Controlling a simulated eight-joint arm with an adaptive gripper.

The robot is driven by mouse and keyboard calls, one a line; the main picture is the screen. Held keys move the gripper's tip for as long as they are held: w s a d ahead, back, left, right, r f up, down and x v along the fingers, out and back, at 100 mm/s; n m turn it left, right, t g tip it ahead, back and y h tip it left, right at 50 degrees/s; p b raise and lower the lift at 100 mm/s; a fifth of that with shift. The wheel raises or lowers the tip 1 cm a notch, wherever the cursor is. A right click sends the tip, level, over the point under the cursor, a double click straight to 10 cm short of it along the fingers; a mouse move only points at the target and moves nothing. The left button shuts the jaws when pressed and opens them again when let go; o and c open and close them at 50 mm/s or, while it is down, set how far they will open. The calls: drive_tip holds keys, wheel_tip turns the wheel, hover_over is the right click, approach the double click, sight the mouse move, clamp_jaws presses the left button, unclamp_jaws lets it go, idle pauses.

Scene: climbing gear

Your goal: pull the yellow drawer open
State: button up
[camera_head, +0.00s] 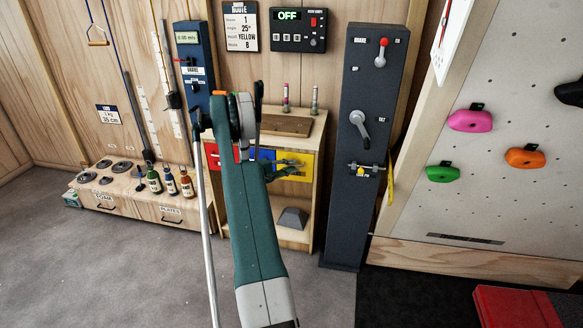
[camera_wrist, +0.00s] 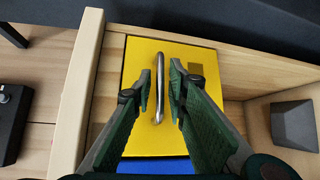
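The yellow drawer (camera_head: 304,158) is the rightmost of a row of coloured drawers in the wooden cabinet. Its yellow front (camera_wrist: 188,137) fills the middle of the wrist view and looks flush with the wood around it. A curved metal handle (camera_wrist: 161,80) stands out from the front. My gripper (camera_head: 288,166) is at the drawer; in the wrist view its two dark green fingers (camera_wrist: 161,78) stand apart on either side of the handle. A narrow gap shows between the handle and each finger. My arm hides part of the drawer row in the head view.
The blue drawer (camera_wrist: 155,166) adjoins the yellow one. A grey wedge block (camera_head: 292,218) sits on the shelf below. A dark control column (camera_head: 352,210) with levers stands close to the cabinet's right side. Open grey floor (camera_head: 140,270) lies in front.

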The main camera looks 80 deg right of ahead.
clamp_jaws()
drive_tip(key=shift+a, duration=0.15)
drive_tip(key=a, duration=2.3)
drive_tip(key=shift+a, duration=0.25)
drive_tip(key=shift+o, duration=1.5)
unclamp_jaws()
drive_tip(key=shift+w, duration=0.1)
drive_tip(key=v, duration=1.2)
